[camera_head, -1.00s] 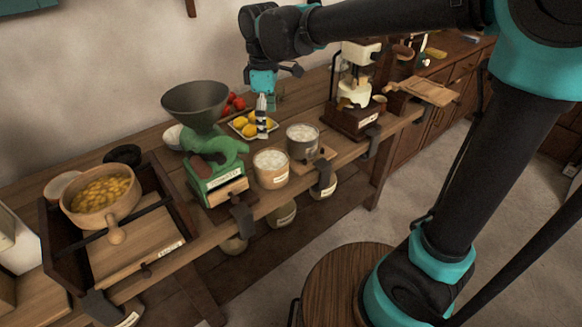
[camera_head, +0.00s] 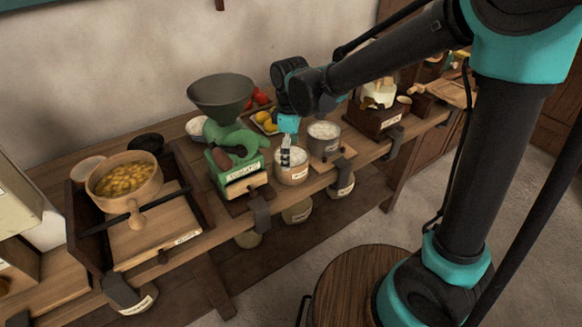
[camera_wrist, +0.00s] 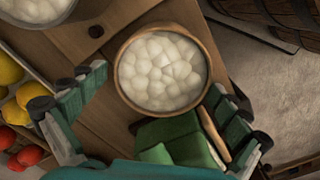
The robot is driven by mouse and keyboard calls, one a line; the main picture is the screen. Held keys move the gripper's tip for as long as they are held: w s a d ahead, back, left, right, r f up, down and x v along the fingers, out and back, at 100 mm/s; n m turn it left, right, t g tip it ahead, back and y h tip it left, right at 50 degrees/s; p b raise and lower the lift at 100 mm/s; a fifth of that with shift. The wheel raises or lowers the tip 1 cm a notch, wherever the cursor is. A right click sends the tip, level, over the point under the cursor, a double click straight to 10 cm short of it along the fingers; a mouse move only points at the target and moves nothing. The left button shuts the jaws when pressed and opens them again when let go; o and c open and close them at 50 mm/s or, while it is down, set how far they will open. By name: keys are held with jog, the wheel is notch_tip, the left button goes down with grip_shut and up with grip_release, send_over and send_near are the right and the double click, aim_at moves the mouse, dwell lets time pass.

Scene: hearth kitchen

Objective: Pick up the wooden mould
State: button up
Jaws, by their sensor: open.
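I cannot pick out the wooden mould for certain. A flat wooden piece (camera_head: 455,93) lies at the far right end of the bench in the head view, and I cannot tell if it is the mould. My gripper (camera_head: 287,158) points down over the near wooden tub (camera_head: 292,176) of white lumps. In the wrist view my gripper (camera_wrist: 158,85) has its fingers spread wide and empty, with the tub (camera_wrist: 124,78) visible between and beyond them. I cannot tell the height of the fingers above the tub.
A green mill (camera_head: 240,150) stands close left of the tub. A metal pot (camera_head: 324,140) of white lumps stands to its right. Lemons (camera_head: 266,121) and tomatoes (camera_head: 261,97) lie behind. A wooden pan (camera_head: 125,180) of yellow pieces rests on a dark-framed stand at left.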

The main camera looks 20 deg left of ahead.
jog(key=shift+s+d+f, duration=0.1)
jog(key=shift+d+f, duration=0.05)
jog(key=shift+f, duration=2.2)
jog(key=shift+c, duration=0.2)
jog(key=c, duration=1.5)
jog(key=shift+r, duration=0.15)
